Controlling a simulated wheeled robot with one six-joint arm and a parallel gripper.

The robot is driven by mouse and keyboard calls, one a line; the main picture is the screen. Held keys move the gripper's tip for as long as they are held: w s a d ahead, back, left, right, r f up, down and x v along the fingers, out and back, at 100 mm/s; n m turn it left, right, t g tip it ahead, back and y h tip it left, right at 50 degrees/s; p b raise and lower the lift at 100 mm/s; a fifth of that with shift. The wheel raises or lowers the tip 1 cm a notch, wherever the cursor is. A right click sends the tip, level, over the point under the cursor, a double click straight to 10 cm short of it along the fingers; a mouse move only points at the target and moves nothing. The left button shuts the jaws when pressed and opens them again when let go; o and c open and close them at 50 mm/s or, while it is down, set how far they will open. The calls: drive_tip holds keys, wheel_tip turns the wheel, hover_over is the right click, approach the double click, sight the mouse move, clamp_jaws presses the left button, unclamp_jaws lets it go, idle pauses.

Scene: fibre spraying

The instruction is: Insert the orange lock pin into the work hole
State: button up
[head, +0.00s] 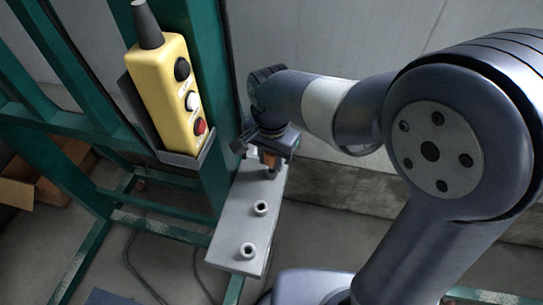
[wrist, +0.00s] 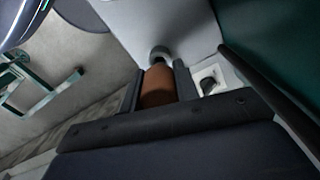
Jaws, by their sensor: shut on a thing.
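My gripper (head: 268,152) is at the far end of a grey shelf plate (head: 228,232). It is shut on the orange lock pin (head: 270,159), which points down at the far collar on the plate. In the wrist view the orange pin (wrist: 158,88) sits between both fingers, its end at a grey ring collar (wrist: 160,54). I cannot tell how deep the pin sits in that collar. A white square piece with a dark round middle (wrist: 208,84) lies just right of the fingers. Which opening is the work hole is not clear.
Two more collars, a middle one (head: 261,208) and a near one (head: 248,251), stand empty on the plate. A yellow button box (head: 168,95) hangs on the green frame (head: 208,60) close left of my gripper. A cardboard box (head: 50,180) is far left.

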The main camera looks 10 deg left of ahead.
sight(271, 166)
drive_tip(key=shift+f+b, duration=1)
drive_tip(key=shift+f, duration=0.5)
drive_tip(key=o, duration=1)
drive_tip(key=shift+o, duration=0.2)
wheel_tip(271, 166, up, 11)
drive_tip(key=shift+f, duration=0.1)
wheel_tip(271, 166, down, 11)
drive_tip(key=shift+r, duration=0.1)
drive_tip(key=shift+r+p, duration=0.35)
drive_tip(key=shift+r, duration=0.2)
